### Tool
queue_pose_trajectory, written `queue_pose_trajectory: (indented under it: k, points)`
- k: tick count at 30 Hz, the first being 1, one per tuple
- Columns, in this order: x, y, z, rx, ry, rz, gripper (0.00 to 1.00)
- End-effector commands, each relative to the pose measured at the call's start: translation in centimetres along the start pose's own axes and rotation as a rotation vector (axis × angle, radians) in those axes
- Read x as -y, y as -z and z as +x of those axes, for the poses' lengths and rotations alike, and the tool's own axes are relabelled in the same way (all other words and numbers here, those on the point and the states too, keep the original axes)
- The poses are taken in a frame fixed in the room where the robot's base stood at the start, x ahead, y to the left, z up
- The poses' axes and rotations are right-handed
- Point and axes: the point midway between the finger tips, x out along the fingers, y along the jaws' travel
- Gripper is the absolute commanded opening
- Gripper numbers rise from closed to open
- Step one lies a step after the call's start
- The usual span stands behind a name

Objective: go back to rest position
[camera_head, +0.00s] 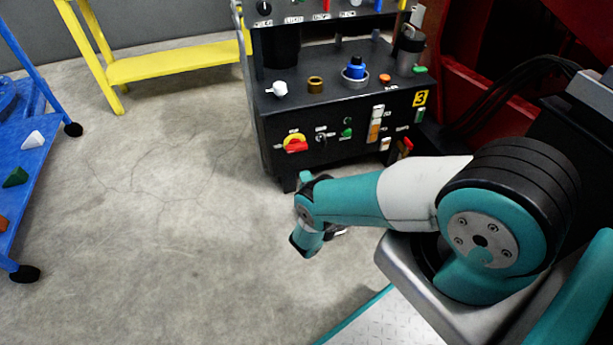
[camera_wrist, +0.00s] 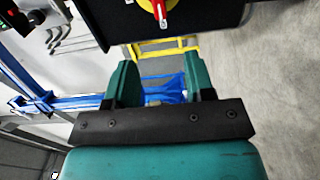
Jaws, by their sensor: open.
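My gripper (camera_wrist: 160,85) shows in the wrist view with its two teal fingers apart and nothing between them. In the head view my teal and white arm reaches left from the lower right, with its wrist bent down over the floor in front of the black control console (camera_head: 345,100). The gripper's fingers are hidden in that view. The console carries a red and yellow rotary switch (camera_head: 295,143) on its front. The switch also shows at the top of the wrist view (camera_wrist: 158,8), beyond the fingers and apart from them.
A yellow bench (camera_head: 180,62) stands at the back left. A blue wheeled cart (camera_head: 30,150) with small coloured pieces is at the left edge. Red machinery (camera_head: 480,90) stands behind the console's right side. The concrete floor (camera_head: 170,230) between cart and console is clear.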

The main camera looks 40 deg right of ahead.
Motion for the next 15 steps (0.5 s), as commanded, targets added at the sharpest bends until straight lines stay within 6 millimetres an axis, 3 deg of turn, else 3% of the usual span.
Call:
queue_pose_trajectory:
  k: [15]
  points:
    - [0.03,-0.01,-0.69,0.000,0.000,0.000,0.49]
